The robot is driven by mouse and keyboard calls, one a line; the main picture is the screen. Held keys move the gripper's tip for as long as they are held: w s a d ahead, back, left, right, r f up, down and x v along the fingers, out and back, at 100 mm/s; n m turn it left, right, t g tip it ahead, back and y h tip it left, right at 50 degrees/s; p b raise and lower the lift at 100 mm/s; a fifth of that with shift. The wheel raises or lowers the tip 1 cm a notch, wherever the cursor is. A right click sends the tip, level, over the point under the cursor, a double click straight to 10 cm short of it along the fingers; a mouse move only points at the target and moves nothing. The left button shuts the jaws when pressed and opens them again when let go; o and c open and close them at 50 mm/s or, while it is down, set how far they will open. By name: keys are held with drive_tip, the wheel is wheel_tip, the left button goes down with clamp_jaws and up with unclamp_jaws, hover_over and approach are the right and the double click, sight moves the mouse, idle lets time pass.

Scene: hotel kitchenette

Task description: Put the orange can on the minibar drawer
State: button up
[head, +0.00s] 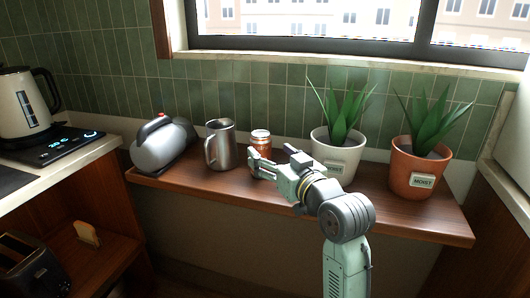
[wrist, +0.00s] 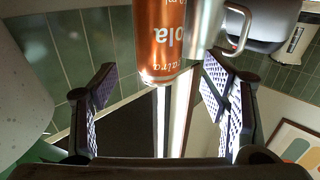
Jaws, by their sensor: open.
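The orange can (head: 261,140) stands upright on the wooden shelf (head: 290,203) below the window, between a steel mug and a white plant pot. My gripper (head: 268,162) is in front of the can, at about shelf height, and hides its lower part. In the wrist view the can (wrist: 162,42) appears upside down, ahead of and between the spread fingers of my gripper (wrist: 158,88). My gripper is open and empty. I cannot pick out the minibar drawer for certain; a low wooden surface (head: 108,262) shows at lower left.
A steel mug (head: 221,146) stands close left of the can; it also shows in the wrist view (wrist: 205,30). A grey rounded appliance (head: 160,146) is farther left. White (head: 338,155) and terracotta (head: 417,172) plant pots stand right. A toaster (head: 35,268) and bread slice (head: 87,235) are low left.

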sight(266, 147)
drive_tip(key=shift+p+x, duration=0.6)
drive_tip(key=shift+x, duration=2.55)
drive_tip(key=shift+c, duration=0.3)
drive_tip(key=c, duration=1.3)
clamp_jaws()
drive_tip(key=shift+r, duration=0.2)
